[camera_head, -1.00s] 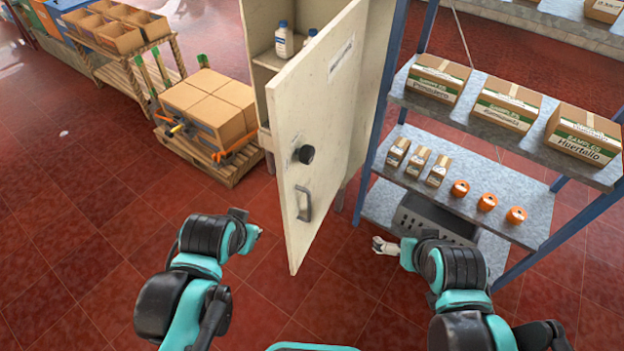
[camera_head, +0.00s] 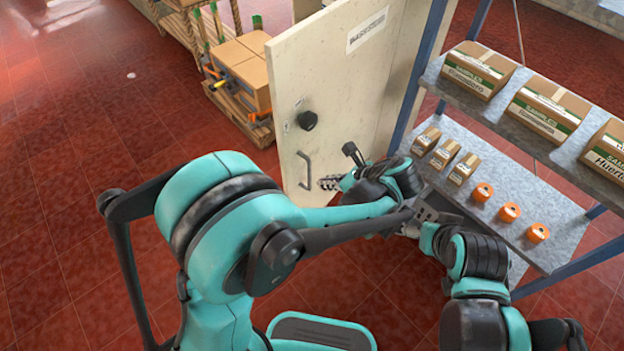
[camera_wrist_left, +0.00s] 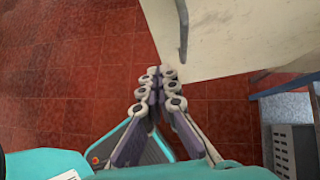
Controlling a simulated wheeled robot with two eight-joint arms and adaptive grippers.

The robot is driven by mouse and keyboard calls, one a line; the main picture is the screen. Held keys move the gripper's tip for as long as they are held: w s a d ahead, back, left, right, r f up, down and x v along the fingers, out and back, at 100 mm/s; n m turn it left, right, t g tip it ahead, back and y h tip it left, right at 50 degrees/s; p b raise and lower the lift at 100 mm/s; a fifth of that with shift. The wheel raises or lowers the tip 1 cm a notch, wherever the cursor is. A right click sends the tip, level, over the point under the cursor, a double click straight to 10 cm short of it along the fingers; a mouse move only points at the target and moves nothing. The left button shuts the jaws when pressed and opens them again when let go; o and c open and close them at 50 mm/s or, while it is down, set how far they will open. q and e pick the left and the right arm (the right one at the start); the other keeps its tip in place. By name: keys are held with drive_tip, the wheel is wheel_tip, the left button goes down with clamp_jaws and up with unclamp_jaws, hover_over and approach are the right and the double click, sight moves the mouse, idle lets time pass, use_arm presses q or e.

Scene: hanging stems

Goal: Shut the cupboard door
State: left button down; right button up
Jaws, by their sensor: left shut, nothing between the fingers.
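The cream cupboard door (camera_head: 335,90) has a black knob (camera_head: 307,120) and a grey bar handle (camera_head: 305,170) near its left edge. It hides the cupboard's inside, and I cannot tell whether a gap remains behind it. My left gripper (camera_head: 330,183) is shut and empty, just right of the handle's lower end in front of the door's lower part. In the left wrist view the shut fingertips (camera_wrist_left: 160,82) are near the door's lower edge (camera_wrist_left: 225,62), below the handle (camera_wrist_left: 183,35); contact is unclear. My right gripper (camera_head: 410,228) is partly hidden by my left arm, its fingers unclear.
A blue-framed shelf (camera_head: 520,185) with sample boxes and orange rolls stands close on the right. A pallet of cardboard boxes (camera_head: 245,75) is behind the door's left side. The red tiled floor (camera_head: 90,190) at left is clear.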

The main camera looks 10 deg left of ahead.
use_arm(q)
drive_tip(key=w+a+r+b+x, duration=0.1)
drive_tip(key=b+x, duration=0.3)
drive_tip(key=x, duration=0.8)
drive_tip(key=shift+a+r, duration=0.4)
drive_tip(key=shift+r, duration=0.05)
drive_tip(key=shift+a, duration=0.1)
